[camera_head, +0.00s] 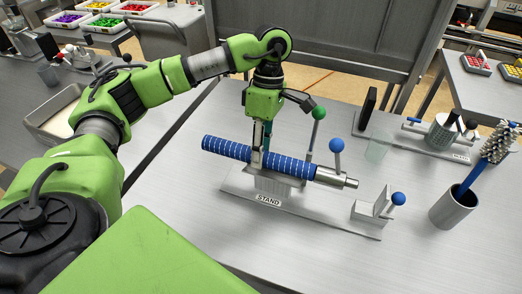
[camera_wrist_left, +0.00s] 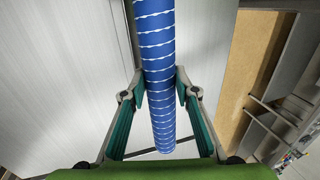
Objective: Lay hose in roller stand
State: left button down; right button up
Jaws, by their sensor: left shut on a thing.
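The hose (camera_head: 225,149) is blue with white stripes and has a bare metal fitting (camera_head: 337,178) at its right end. My left gripper (camera_head: 262,168) is shut on the hose from above near its middle. In the left wrist view, the gripper's teal-padded fingers (camera_wrist_left: 160,90) lie on either side of the hose (camera_wrist_left: 155,30). The stand (camera_head: 330,222) is a grey plate labelled STAND, with a grey block under the hose and an end bracket (camera_head: 375,208) at its right. The hose lies above the stand, roughly along it; I cannot tell whether it touches the rollers.
A green-knobbed lever (camera_head: 318,114) and a blue-knobbed lever (camera_head: 337,146) rise behind the hose. A cup (camera_head: 453,208) holding a brush stands at the right. Another fixture plate (camera_head: 415,141) lies at the back right. The table front is clear.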

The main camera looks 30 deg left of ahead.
pick_arm(q)
jog(key=shift+f+b, duration=0.45)
jog(key=shift+f, duration=0.15)
jog(key=c, duration=2)
grip_release()
jog(key=shift+o, duration=1.1)
jog(key=o, duration=0.5)
jog(key=v, duration=1.2)
jog(key=shift+w, duration=0.1)
jog(key=shift+r, duration=0.1)
